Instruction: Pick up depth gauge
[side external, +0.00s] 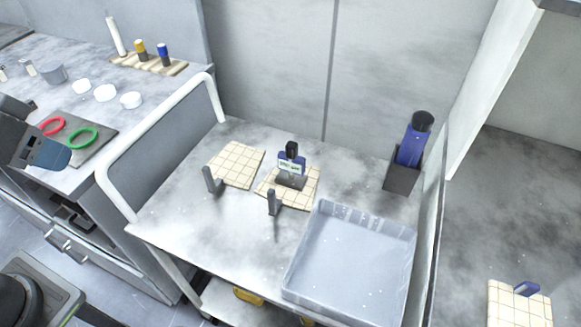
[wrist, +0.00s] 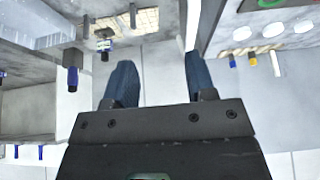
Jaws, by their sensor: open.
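The depth gauge (side external: 291,160) is a small blue and black device with a lit display and a grey base. It stands upright on a cream tiled mat on the bench. In the wrist view the gauge (wrist: 104,40) is small, at the upper left, beyond the fingers. My gripper (wrist: 160,75) is open and empty, its two blue fingers well apart. In the side view my gripper (side external: 52,153) is at the left edge, far from the gauge.
A second tiled mat (side external: 236,165) and two short grey posts (side external: 273,202) are near the gauge. A grey tray (side external: 350,252) is at front right, and a dark holder (side external: 403,176) with a blue tool is behind it. A white rail (side external: 160,135) borders the bench's left side.

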